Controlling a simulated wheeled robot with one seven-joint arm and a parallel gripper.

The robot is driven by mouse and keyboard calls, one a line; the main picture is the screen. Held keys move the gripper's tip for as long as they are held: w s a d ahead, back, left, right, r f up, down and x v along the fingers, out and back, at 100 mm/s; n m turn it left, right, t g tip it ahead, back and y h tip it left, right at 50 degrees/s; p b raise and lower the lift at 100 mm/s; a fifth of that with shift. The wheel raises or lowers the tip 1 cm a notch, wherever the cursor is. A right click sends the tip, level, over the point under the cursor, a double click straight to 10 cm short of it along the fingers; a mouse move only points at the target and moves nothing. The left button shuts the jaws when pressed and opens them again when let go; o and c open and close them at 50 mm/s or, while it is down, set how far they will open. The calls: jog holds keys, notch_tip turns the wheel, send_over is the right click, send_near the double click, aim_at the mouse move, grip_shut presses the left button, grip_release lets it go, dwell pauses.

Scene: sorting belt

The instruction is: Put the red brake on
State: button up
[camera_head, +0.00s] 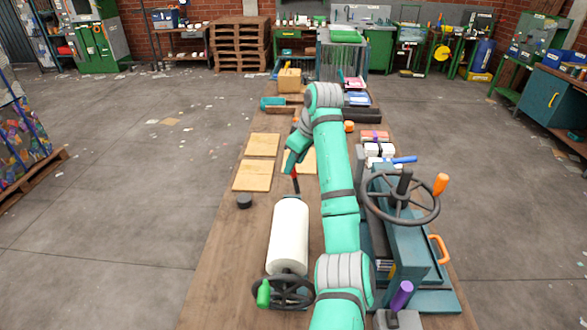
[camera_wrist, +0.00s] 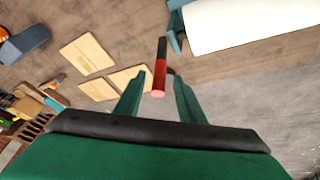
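The red brake is a lever with a red and black handle; it shows in the wrist view (camera_wrist: 159,68) and, small, in the head view (camera_head: 296,184). It stands just beyond the far end of the white roll (camera_head: 289,236), which also shows at the top right of the wrist view (camera_wrist: 240,22). My gripper (camera_wrist: 160,76) is open, its two green fingers apart on either side of the red handle end, with gaps visible on both sides. In the head view my gripper (camera_head: 291,166) is partly hidden by my wrist and points down toward the lever.
A handwheel with a green knob (camera_head: 264,293) is at the roll's near end. A teal press with a large wheel (camera_head: 400,200) stands right of my arm. Flat wooden boards (camera_head: 253,176) and a black puck (camera_head: 244,201) lie to the left. The bench's left front is clear.

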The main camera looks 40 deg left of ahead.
aim_at(293, 174)
jog(key=shift+x, duration=1.9)
jog(key=shift+w, duration=0.15)
jog(key=shift+c, duration=0.6)
grip_shut()
jog(key=shift+a, duration=0.1)
